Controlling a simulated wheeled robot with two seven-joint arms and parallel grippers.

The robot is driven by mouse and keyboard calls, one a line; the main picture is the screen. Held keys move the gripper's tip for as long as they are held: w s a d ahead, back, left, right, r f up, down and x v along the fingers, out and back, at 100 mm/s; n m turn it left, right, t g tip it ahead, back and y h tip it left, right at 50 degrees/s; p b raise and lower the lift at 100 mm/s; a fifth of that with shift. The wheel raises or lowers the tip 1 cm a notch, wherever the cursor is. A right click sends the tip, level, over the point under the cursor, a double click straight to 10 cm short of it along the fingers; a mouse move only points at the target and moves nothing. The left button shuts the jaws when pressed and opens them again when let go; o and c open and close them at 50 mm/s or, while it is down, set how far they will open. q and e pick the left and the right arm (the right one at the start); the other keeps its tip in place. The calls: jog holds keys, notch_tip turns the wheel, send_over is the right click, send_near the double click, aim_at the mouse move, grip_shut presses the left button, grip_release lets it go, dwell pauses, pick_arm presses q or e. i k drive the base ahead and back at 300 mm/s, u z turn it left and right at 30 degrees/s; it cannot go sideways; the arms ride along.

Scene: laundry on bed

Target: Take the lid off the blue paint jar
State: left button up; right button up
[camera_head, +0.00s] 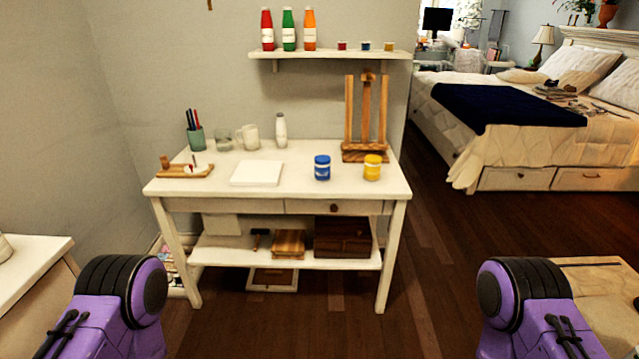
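The blue paint jar (322,168) stands upright on the white desk (215,170), right of the middle of the desktop. Its top is blue with a pale label band below, and the lid appears to be on it. A yellow paint jar (372,167) stands just right of it, apart from it. Parts of both my purple arms show at the lower left and lower right corners, well short of the desk. Neither gripper is in view.
A wooden easel (366,120) stands behind the jars. A white canvas (257,173), a wooden palette (185,170), a brush cup (196,138), glass jars and a white bottle (281,130) share the desktop. A shelf (330,55) hangs above.

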aim_at(322, 174)
jog(key=u, duration=0.85)
jog(key=i, duration=1)
jog(key=u, duration=0.1)
